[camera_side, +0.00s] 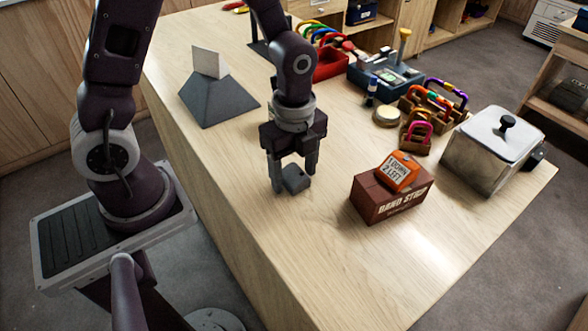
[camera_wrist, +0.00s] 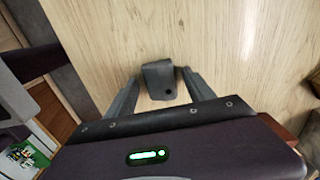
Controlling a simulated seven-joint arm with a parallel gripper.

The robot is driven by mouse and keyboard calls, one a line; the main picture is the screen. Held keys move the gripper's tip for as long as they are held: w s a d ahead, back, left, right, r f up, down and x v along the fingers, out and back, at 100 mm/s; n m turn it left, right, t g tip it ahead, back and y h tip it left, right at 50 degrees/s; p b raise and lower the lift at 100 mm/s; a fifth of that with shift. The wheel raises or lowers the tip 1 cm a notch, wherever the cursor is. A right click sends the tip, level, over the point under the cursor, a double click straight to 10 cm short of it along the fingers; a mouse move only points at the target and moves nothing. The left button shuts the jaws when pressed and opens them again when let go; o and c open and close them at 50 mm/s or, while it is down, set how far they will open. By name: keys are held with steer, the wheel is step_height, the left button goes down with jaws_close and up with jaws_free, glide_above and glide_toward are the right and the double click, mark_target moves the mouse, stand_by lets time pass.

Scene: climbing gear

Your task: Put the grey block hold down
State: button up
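The grey block hold (camera_side: 296,180) is a small dark grey block with a hole in its face. It sits between the fingertips of my gripper (camera_side: 293,178), low over the bare wooden table (camera_side: 235,150). In the wrist view the block hold (camera_wrist: 158,78) fills the space between the two fingertips (camera_wrist: 160,84), with a finger against each side. My gripper looks shut on it and points down. I cannot tell whether the underside of the block touches the table.
A brown box (camera_side: 392,196) with an orange block (camera_side: 399,172) on top stands to the right. A grey pyramid (camera_side: 219,98) with a pale card stands behind left. The table's front left is clear.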

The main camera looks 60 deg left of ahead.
mark_target(292, 173)
step_height(292, 173, up, 13)
steer(key=s+a+r+n+t, duration=0.1)
steer(key=s+r+n+t, duration=0.1)
steer(key=s+n, duration=0.4)
steer(key=s+a+r+n+t, duration=0.1)
steer(key=s+r+n+t, duration=0.2)
steer(key=n, duration=0.9)
steer(key=shift+s+a+r+t, duration=0.35)
steer(key=shift+s+r, duration=0.9)
steer(key=shift+s, duration=0.5)
